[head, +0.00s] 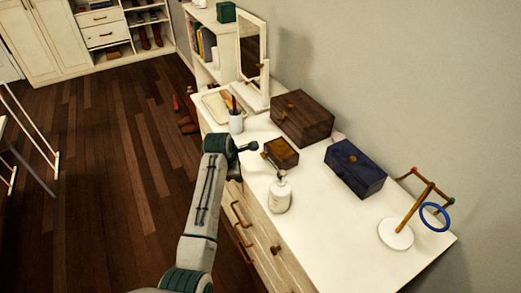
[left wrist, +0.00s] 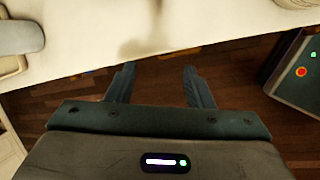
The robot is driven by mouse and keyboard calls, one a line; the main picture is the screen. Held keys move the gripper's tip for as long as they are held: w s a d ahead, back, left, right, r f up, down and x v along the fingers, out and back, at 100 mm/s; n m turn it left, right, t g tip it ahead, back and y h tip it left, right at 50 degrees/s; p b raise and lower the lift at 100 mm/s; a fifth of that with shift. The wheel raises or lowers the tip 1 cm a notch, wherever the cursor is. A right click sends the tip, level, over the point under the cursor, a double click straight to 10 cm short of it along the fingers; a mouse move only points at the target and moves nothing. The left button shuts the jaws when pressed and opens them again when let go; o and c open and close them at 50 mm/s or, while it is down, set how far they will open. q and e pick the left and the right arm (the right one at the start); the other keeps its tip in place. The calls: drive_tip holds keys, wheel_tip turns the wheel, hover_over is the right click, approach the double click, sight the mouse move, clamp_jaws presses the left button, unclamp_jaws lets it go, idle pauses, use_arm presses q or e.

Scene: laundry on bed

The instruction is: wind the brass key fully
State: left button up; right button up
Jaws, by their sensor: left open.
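A small brown wooden box (head: 281,152) sits near the front edge of the white dresser top. A small brass-coloured piece (head: 267,159) shows at its left side; it may be the key, but it is too small to tell its shape or turn. My left gripper (head: 250,147) is just left of the box, near the dresser's front edge, apart from the box as far as I can see. In the left wrist view its two fingers (left wrist: 160,76) are spread and empty, with floor and the dresser edge beyond them. My right gripper is not in view.
A white pump bottle (head: 280,195) stands close in front of the box. A pencil cup (head: 236,121), a large wooden box (head: 302,118), a blue box (head: 355,169) and a ring stand (head: 396,234) share the dresser top (head: 330,240). A mirror (head: 253,58) stands behind.

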sight(263, 155)
use_arm(q)
drive_tip(key=w+d+r+n, duration=0.3)
drive_tip(key=w+d+r, duration=0.15)
drive_tip(key=r, duration=0.35)
drive_tip(key=shift+n+h, duration=0.3)
drive_tip(key=shift+n, duration=0.1)
drive_tip(key=x, duration=0.3)
drive_tip(key=w+p+x, duration=0.1)
drive_tip(key=x, duration=0.2)
drive_tip(key=p+x, duration=0.1)
drive_tip(key=x, duration=0.2)
drive_tip(key=shift+w+d+r, duration=0.25)
drive_tip(key=shift+r, duration=0.15)
drive_tip(key=shift+x, duration=0.85)
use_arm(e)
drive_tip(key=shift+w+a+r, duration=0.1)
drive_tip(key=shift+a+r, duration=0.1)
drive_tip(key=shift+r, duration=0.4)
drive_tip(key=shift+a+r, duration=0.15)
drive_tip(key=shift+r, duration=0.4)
use_arm(q)
drive_tip(key=shift+c, duration=0.2)
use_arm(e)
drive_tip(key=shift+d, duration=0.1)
